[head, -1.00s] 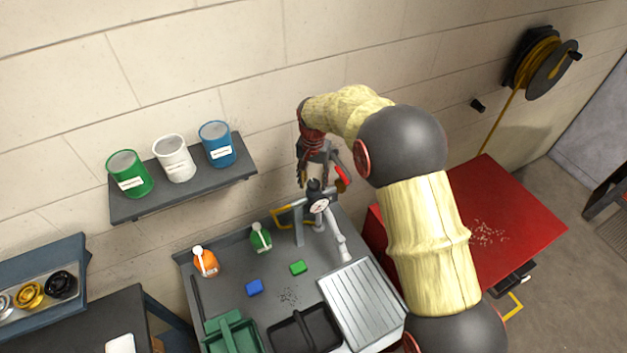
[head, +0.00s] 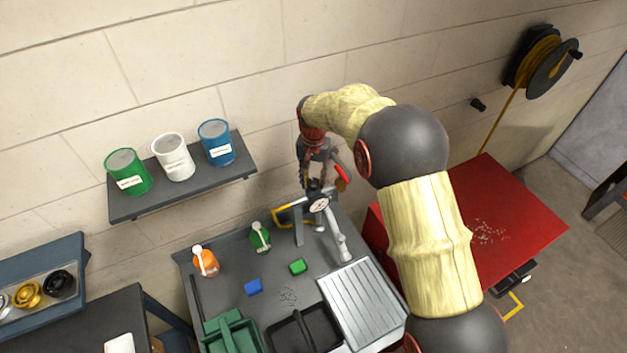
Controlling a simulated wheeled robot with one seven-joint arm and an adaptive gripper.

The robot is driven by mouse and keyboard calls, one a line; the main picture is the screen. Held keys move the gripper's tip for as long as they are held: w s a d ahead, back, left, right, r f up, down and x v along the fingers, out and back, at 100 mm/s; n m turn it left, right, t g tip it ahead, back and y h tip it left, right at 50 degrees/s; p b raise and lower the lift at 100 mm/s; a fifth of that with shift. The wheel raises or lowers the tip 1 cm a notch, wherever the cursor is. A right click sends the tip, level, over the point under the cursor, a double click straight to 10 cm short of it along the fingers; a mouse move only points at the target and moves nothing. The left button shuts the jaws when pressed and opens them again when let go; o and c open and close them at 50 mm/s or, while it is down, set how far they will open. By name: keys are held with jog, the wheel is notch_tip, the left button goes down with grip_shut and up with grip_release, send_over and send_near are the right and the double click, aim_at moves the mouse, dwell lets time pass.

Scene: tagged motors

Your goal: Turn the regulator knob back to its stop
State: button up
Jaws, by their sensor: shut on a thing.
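The regulator (head: 319,205) stands at the back of the grey workbench, with a round white-faced gauge on its front and a pale pipe running down from it. Its dark knob (head: 315,186) is at the top, small and partly covered by my gripper. My gripper (head: 315,180) comes down from above with its fingers shut on the knob. The fingertips are small in this view, and the far side of the knob is hidden.
A red handle (head: 342,174) is close right of my gripper. A yellow bracket (head: 288,213) stands left of the regulator. Green (head: 260,237) and orange (head: 205,261) bottles, blue and green blocks and a ribbed tray (head: 362,305) occupy the bench. A shelf (head: 185,188) holds three cans.

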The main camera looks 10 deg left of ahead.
jog(key=n+b, duration=0.2)
jog(key=n, duration=0.2)
jog(key=shift+f, duration=0.1)
jog(key=n+b, duration=0.2)
jog(key=n, duration=0.2)
jog(key=shift+n, duration=0.3)
jog(key=n+b, duration=0.1)
jog(key=n, duration=0.2)
jog(key=shift+n, duration=0.3)
jog(key=n+b, duration=0.1)
jog(key=n, duration=0.8)
jog(key=shift+b, duration=0.3)
jog(key=n, duration=0.4)
jog(key=shift+n, duration=0.3)
jog(key=n, duration=0.4)
jog(key=shift+b, duration=0.35)
jog(key=shift+r+n, duration=0.2)
jog(key=shift+n, duration=1.9)
